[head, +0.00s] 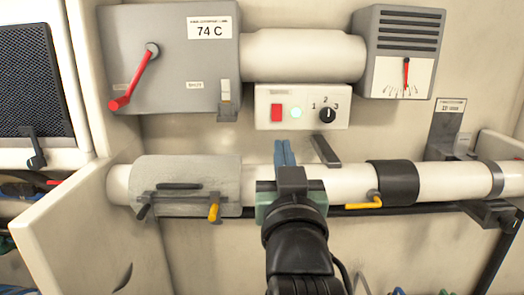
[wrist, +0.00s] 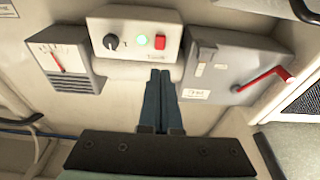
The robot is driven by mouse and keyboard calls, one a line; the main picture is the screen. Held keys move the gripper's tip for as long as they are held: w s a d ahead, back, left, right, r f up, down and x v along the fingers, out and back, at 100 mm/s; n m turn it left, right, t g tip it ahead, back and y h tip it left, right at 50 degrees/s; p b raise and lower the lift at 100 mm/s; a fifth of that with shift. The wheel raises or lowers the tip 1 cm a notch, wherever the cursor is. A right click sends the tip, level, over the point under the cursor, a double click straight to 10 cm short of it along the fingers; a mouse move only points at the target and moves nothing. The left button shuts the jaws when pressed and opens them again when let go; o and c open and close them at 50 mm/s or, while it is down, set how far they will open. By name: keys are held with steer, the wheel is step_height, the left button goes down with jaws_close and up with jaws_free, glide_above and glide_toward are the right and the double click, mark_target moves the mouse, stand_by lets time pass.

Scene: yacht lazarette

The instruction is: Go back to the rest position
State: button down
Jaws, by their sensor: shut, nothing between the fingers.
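My gripper (head: 285,153) is in front of the white horizontal pipe (head: 345,186), with its two blue fingers side by side and pointing up toward the control box. In the wrist view my gripper (wrist: 160,75) shows its fingers together with nothing between them. The fingertips are just below the white control box (head: 302,106). The box has a red switch (head: 277,112), a lit green lamp (head: 296,112) and a black knob (head: 327,115) marked 1, 2, 3. The control box (wrist: 133,35) also shows in the wrist view. Whether the fingertips touch anything cannot be told.
A grey box (head: 175,80) with a red lever (head: 136,75) and "74 C" label is at upper left. A grey gauge unit (head: 401,50) is at upper right. A grey sleeve (head: 190,175) with yellow-tipped handle, a black collar (head: 393,183) and a yellow lever (head: 362,203) are along the pipe.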

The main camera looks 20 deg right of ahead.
steer(key=s+a+r+n+t+y+b, duration=0.3)
steer(key=s+a+r+t, duration=0.4)
steer(key=s+a+r, duration=0.6)
steer(key=s+a+y+b, duration=0.1)
steer(key=s+a+y, duration=0.1)
steer(key=a, duration=0.1)
steer(key=shift+s+r+t+y, duration=0.15)
steer(key=shift+r+t+y, duration=0.15)
steer(key=shift+r+t, duration=0.1)
